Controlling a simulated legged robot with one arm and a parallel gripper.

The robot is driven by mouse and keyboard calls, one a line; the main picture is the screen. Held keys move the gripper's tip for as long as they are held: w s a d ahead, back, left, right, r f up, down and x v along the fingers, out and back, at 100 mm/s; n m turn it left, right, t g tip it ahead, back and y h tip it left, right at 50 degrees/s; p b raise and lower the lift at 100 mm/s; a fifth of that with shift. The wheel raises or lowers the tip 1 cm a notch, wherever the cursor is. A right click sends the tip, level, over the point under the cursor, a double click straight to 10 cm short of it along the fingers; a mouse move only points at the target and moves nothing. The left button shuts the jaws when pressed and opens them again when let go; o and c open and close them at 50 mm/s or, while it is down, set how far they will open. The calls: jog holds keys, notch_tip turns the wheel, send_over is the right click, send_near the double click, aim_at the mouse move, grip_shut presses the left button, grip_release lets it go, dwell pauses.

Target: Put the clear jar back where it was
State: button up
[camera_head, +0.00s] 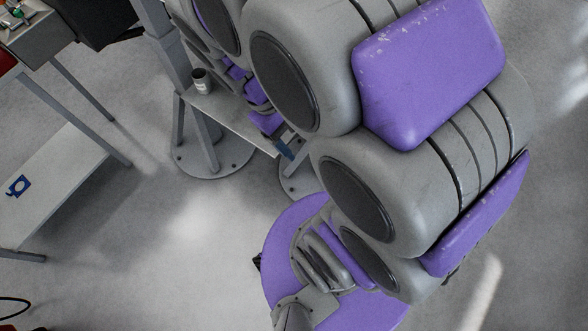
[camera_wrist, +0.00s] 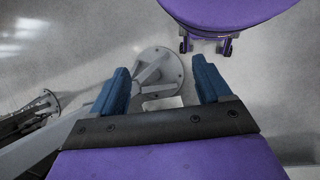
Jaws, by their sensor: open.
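A small jar-like container (camera_head: 201,80) with a dark upper part and a pale label stands upright on a narrow grey shelf (camera_head: 232,122) in the head view. I cannot tell for sure that it is the clear jar. My gripper (camera_head: 286,150) is at the near end of that shelf, apart from the container and partly hidden by my arm. In the wrist view my gripper (camera_wrist: 161,82) has its two blue fingers spread, with nothing held between them. The container does not show in the wrist view.
Grey posts on a round floor base (camera_head: 212,158) support the shelf; a round base (camera_wrist: 160,70) also shows between my fingers. At left stands a low bench (camera_head: 62,190) with a blue-marked item (camera_head: 18,186). A grey box (camera_head: 35,38) is at upper left. Open floor lies at lower left.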

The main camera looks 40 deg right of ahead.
jog(key=s+a+r+m+t+y, duration=0.1)
jog(key=s+a+m+t+y, duration=0.1)
jog(key=s+a, duration=0.4)
jog(key=shift+s+r+t+y, duration=0.3)
jog(key=shift+s+r+y, duration=0.1)
jog(key=shift+s+y, duration=0.35)
jog(key=shift+w+a, duration=0.1)
jog(key=shift+w, duration=0.05)
dwell(0.5)
